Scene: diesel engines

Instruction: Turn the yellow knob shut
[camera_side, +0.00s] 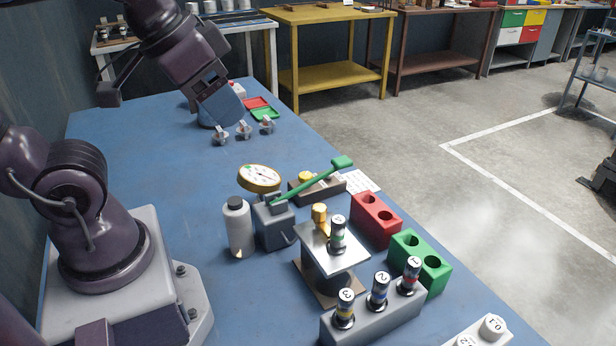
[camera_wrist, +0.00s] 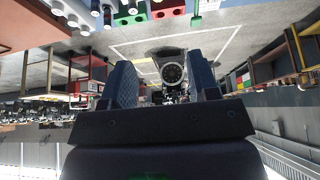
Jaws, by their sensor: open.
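A yellow knob-like piece (camera_side: 319,214) stands upright on the metal-topped stand (camera_side: 318,240), beside an upright injector marked 1 (camera_side: 338,236). A second small yellow piece (camera_side: 305,178) sits in a grey holder behind it, partly hidden by the green lever. I cannot tell from its shape which is the knob, nor how far it is turned. My gripper (camera_side: 224,108) is at the far left end of the blue table, well away from both and touching neither. In the wrist view my gripper (camera_wrist: 165,82) shows two blue fingers spread apart with nothing held between them.
A hand pump (camera_side: 273,221) with a gauge (camera_side: 260,178) and green lever (camera_side: 315,181) stands beside a grey bottle (camera_side: 237,228). Red (camera_side: 376,218) and green (camera_side: 420,262) blocks and an injector rack (camera_side: 372,318) lie right and front. The table's middle left is clear.

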